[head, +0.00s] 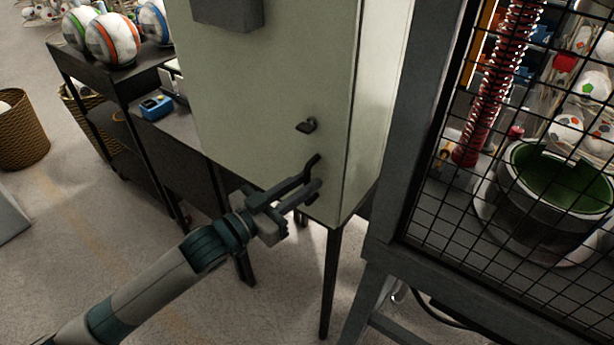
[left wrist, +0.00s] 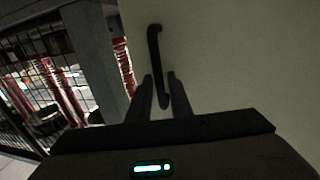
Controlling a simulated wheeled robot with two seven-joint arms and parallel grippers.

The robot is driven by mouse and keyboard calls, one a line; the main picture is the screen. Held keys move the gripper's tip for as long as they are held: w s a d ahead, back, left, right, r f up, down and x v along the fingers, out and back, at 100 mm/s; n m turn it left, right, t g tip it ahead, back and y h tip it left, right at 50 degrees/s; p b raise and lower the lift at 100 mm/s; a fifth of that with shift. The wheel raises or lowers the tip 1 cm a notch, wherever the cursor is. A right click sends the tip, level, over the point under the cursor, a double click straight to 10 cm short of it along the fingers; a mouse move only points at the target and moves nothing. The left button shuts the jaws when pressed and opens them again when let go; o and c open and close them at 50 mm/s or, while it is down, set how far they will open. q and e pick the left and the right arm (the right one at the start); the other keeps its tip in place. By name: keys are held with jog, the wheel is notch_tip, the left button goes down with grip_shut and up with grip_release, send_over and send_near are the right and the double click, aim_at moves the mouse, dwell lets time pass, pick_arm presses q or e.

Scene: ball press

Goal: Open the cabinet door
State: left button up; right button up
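A tall pale grey-green cabinet (head: 265,80) stands on dark legs, its door closed. A small dark fitting (head: 307,126) projects from the door near its right edge. My left gripper (head: 318,171) is just below that fitting, in front of the door's lower right corner. In the left wrist view a black bar handle (left wrist: 155,55) runs along the pale door, and its near end lies between the two spread fingers of my gripper (left wrist: 162,90). The fingers are open; I cannot tell whether they touch the handle. Most of the handle is hard to make out in the head view. My right gripper is not in view.
A wire-mesh cage with a dark frame (head: 405,150) stands close on the right, with a green-lined tub (head: 550,185) behind the mesh. A dark shelf (head: 110,80) with balls and a blue device (head: 156,106) stands at left. The floor at lower left is mostly clear.

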pick_arm(q)
jog(key=shift+w+d, duration=0.3)
jog(key=shift+d, duration=0.1)
grip_shut()
jog(key=shift+a, duration=0.1)
